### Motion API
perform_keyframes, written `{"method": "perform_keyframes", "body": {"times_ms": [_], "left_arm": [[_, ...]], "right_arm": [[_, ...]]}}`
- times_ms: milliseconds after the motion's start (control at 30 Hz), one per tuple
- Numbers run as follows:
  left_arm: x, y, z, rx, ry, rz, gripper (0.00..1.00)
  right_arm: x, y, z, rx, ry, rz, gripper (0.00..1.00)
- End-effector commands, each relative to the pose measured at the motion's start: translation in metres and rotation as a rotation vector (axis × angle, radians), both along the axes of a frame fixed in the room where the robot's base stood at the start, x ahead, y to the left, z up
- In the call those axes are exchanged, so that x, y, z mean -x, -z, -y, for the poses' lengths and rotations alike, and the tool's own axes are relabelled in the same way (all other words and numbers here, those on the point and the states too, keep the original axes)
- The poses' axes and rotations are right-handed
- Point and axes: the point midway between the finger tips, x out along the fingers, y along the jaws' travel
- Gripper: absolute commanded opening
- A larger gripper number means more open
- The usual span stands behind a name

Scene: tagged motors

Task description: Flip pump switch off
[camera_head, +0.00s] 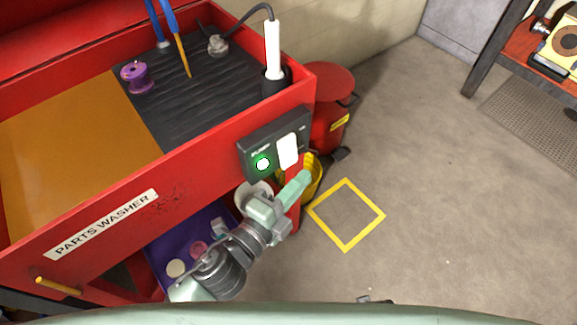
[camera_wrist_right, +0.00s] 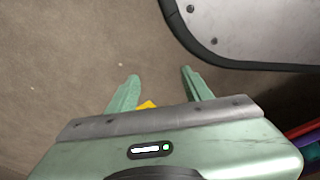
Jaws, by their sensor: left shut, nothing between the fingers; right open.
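The pump switch is a white rocker (camera_head: 288,151) on a dark control panel (camera_head: 249,148) on the front of the red parts washer (camera_head: 180,171). A green indicator light (camera_head: 263,164) glows beside it, to its left. My left gripper (camera_head: 304,179) is shut and empty, just below and right of the rocker in the head view. I cannot tell whether its tips touch the panel. My right gripper (camera_wrist_right: 160,80) is open and empty above the floor in the right wrist view.
A red can (camera_head: 330,110) and a yellow container (camera_head: 313,178) stand right of the washer. A yellow square (camera_head: 346,247) marks the floor. A purple spool (camera_head: 136,77) and a white-handled brush (camera_head: 272,50) are on the washer.

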Motion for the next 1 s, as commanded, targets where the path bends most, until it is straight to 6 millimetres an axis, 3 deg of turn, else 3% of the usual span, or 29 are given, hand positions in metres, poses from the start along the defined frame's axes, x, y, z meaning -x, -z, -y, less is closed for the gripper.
{"method": "perform_keyframes", "body": {"times_ms": [300, 833, 1000], "left_arm": [[-0.03, 0.007, -0.021, -0.003, -0.001, 0.001, 0.0], [-0.035, 0.009, -0.025, -0.014, -0.001, 0.015, 0.0], [-0.039, 0.01, -0.028, -0.058, -0.001, 0.07, 0.0]], "right_arm": [[-0.003, -0.002, -0.001, -0.001, 0.0, 0.003, 0.5], [-0.004, -0.002, 0.0, 0.001, 0.001, 0.0, 0.5], [-0.02, -0.023, -0.003, -0.003, 0.004, 0.016, 0.5]]}}
